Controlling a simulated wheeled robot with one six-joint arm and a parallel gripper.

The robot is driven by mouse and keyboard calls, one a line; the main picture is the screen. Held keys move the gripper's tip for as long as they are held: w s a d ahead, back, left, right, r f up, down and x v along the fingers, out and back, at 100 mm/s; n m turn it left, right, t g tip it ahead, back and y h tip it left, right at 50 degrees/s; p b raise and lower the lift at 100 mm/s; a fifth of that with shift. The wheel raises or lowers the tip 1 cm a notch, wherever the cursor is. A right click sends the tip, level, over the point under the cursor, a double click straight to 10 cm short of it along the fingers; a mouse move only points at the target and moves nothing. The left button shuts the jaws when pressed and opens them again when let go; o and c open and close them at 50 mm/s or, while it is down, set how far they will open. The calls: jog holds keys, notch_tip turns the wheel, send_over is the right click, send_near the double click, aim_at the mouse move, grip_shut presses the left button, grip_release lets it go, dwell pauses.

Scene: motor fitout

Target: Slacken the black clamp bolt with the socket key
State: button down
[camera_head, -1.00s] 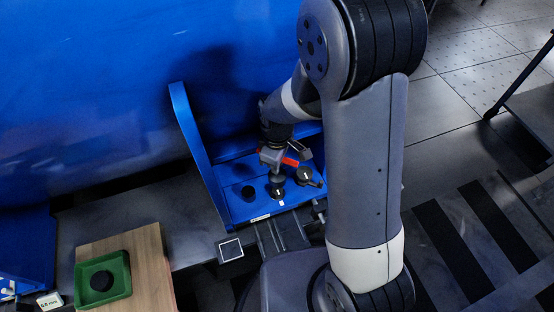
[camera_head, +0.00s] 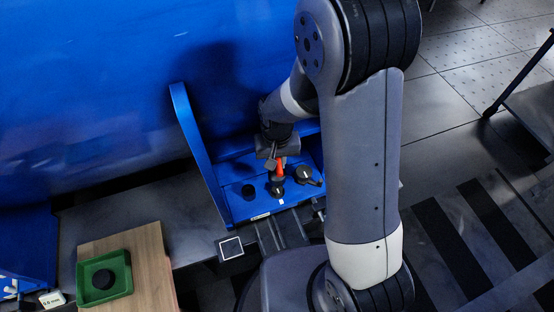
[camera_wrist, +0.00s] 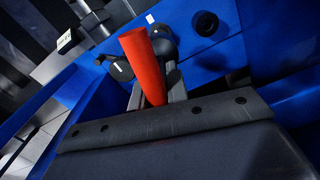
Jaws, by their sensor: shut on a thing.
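The red handle of the socket key (camera_head: 281,167) is in my gripper (camera_head: 279,158), which is shut on it, low over the blue bracket (camera_head: 238,212). In the wrist view the red handle (camera_wrist: 145,66) leans up between the jaws. A dark round fitting with a white mark (camera_head: 277,187) stands in the middle of the bracket, right by the key; it appears to be the black clamp bolt or the socket over it. I cannot tell how the key's end sits on it, as the gripper and handle hide the joint.
A black round piece (camera_head: 249,191) is left of the middle fitting, and a black fitting with a lever (camera_head: 306,176) is right of it. The blue upright (camera_head: 192,145) rises at the left. A green tray (camera_head: 84,287) holding a black disc (camera_head: 102,280) sits on a wooden board.

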jog(key=m, duration=0.3)
jog(key=shift+m, duration=0.3)
notch_tip(320, 180, down, 6)
jog(key=b, duration=0.4)
jog(key=shift+r, duration=0.2)
jog(key=shift+f+b, duration=1.15)
jog(key=shift+f, duration=0.25)
dwell(0.9)
jog(key=shift+n, duration=2.9)
